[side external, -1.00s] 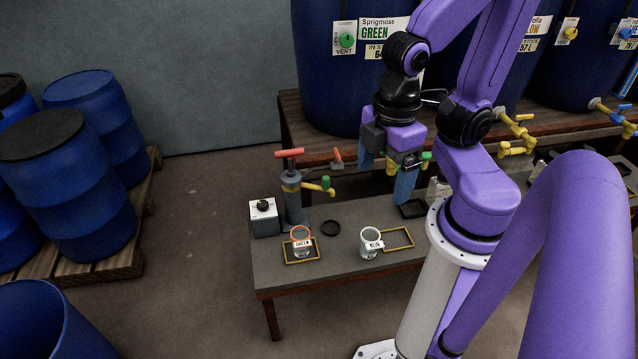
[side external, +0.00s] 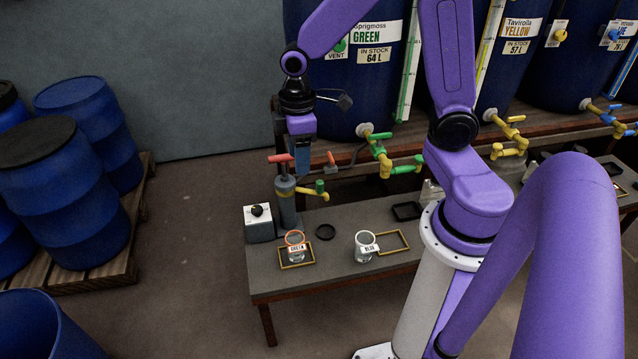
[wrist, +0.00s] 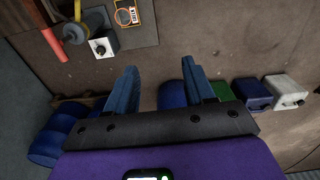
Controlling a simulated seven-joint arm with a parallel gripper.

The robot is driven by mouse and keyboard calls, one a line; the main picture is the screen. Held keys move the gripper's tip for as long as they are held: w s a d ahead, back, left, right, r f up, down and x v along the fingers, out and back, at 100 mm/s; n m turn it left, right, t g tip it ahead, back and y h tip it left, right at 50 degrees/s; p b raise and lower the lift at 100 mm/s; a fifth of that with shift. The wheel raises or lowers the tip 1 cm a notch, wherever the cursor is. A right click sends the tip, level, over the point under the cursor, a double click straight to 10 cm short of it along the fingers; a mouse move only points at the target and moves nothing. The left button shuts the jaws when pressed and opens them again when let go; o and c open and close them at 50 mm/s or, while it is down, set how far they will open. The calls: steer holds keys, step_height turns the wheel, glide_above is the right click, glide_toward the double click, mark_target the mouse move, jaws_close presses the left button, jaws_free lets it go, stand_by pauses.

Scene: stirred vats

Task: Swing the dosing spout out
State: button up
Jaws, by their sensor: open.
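The dosing spout (side external: 313,192) is a yellow arm with a green knob. It juts right from the top of a grey upright pump (side external: 288,205) with a red T-handle (side external: 291,157) on the bench. My gripper (side external: 302,168) hangs with its blue fingers pointing down, close above and slightly right of the pump in the side view. I cannot tell whether it touches the handle. In the wrist view my gripper (wrist: 162,85) is open with nothing between its fingers. The red handle (wrist: 52,28) and part of the pump lie at the upper left there, off to the side of the fingers.
Blue vats with yellow taps (side external: 380,155) stand behind. Blue drums (side external: 62,190) are at left.

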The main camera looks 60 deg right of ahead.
steer(key=w+d+f+m, duration=0.1)
steer(key=w+d+f, duration=0.25)
steer(key=d, duration=0.25)
steer(key=w+d+f+m, duration=0.1)
steer(key=w+d+f, duration=0.2)
steer(key=w+d, duration=0.25)
steer(key=m, duration=0.1)
glide_toward(319, 181)
step_height(319, 181, down, 11)
steer(key=shift+r, duration=0.2)
steer(key=shift+c, duration=0.3)
steer(key=shift+a, duration=0.1)
jaws_close()
